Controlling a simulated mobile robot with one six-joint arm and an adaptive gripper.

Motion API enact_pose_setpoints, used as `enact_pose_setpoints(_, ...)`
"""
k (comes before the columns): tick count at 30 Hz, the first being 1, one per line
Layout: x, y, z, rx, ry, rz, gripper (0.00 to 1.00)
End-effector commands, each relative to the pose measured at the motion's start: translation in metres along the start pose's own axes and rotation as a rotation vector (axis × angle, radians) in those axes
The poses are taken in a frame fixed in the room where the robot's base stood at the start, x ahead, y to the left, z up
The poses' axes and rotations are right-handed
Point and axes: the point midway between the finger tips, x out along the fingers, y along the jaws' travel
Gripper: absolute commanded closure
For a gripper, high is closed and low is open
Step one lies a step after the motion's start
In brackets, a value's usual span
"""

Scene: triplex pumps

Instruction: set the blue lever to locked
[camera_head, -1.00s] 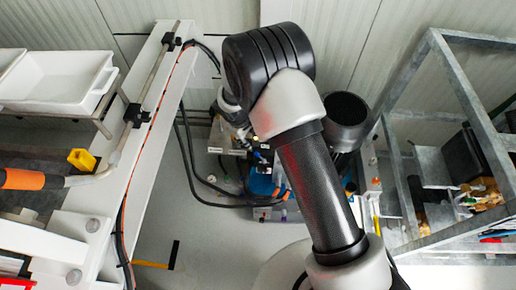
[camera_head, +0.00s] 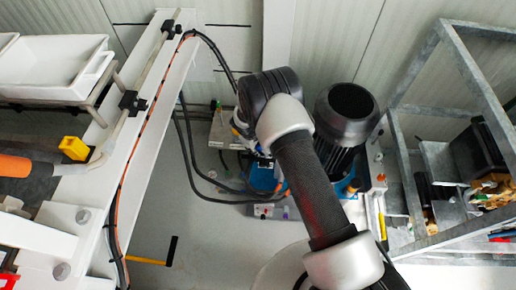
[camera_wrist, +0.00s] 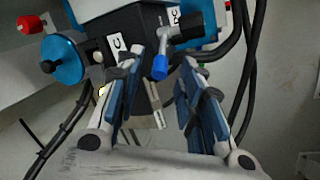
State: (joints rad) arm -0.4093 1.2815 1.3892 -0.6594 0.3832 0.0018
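My gripper (camera_wrist: 163,61) is open, with one finger on each side of the blue tip. I see no clear contact between the fingers and the lever. In the head view my arm crosses the middle and reaches toward the pump (camera_head: 262,178). The gripper and the lever are not clear there, being mostly hidden behind my arm.
A blue round wheel (camera_wrist: 63,60) with a black knob and a red knob (camera_wrist: 29,24) are left of the gripper. Black cables hang on both sides. A black motor (camera_head: 347,112) stands right of my arm, and a grey metal frame (camera_head: 470,80) is at the right.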

Motion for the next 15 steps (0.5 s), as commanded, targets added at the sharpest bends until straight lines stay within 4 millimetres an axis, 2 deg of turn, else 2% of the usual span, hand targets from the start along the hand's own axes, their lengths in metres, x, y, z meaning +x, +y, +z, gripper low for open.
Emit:
enact_pose_setpoints(4,0.0127,0.0001,0.0001,0.000,0.000,0.000,0.65)
enact_pose_setpoints(14,0.0147,0.0003,-0.0001,0.000,0.000,0.000,0.65)
enact_pose_setpoints(15,0.0146,0.0003,-0.0001,0.000,0.000,0.000,0.68)
